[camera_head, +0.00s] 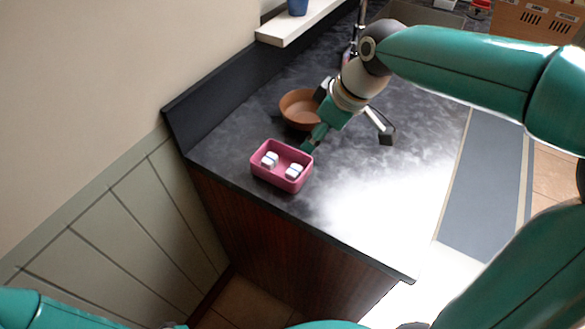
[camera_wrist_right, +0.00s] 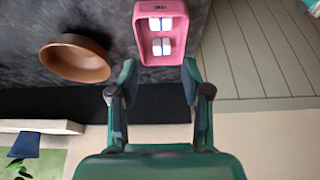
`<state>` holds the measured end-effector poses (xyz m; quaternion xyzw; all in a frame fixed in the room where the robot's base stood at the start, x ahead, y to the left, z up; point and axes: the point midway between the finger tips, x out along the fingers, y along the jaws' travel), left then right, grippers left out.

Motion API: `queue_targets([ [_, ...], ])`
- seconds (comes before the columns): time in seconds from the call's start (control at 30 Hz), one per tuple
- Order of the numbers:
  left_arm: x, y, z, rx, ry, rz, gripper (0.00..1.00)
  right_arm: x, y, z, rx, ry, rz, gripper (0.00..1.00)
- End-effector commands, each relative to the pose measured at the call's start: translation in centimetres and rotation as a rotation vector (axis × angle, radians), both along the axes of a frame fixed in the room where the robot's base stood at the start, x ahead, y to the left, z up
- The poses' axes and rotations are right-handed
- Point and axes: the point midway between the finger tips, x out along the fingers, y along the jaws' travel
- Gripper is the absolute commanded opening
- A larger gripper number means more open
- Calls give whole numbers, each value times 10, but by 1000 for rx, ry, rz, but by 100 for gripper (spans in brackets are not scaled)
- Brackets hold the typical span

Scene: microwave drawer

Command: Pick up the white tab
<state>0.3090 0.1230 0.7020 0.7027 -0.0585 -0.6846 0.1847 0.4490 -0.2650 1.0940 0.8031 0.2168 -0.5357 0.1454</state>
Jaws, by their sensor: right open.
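Two small white blocks, each with a dark stripe, sit inside a pink open box on the dark counter. In the head view, one white tab (camera_head: 270,160) is on the left and the other (camera_head: 294,171) on the right; I cannot tell which one is meant. The wrist view also shows the white tabs (camera_wrist_right: 161,46) inside the pink box (camera_wrist_right: 141,32). My right gripper (camera_head: 348,141) is open and empty, with one finger close to the back right of the pink box (camera_head: 282,183). Its spread fingers (camera_wrist_right: 160,78) frame the box's near end in the wrist view. My left gripper does not show.
A brown bowl (camera_head: 296,108) stands just behind the pink box, and also shows in the wrist view (camera_wrist_right: 75,60). A white ledge (camera_head: 300,24) with a blue cup (camera_head: 298,6) runs along the wall. The counter's front right is clear and brightly lit.

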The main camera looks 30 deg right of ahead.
Motion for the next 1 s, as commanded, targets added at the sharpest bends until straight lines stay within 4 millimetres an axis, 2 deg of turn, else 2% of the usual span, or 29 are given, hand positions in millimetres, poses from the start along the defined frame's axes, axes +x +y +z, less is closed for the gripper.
queue_targets([
  [0.1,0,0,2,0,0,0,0,8,6,-26,0,9,2,48],
  [0.3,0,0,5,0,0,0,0,21,13,-63,1,8,1,48],
  [0.43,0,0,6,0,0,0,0,28,16,-78,0,4,1,48],
  [0.67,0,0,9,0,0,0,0,32,20,-90,1,4,2,48],
  [0.83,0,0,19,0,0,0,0,39,26,-110,2,8,2,48],
  [1.0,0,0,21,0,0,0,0,46,30,-129,1,4,2,48],
])
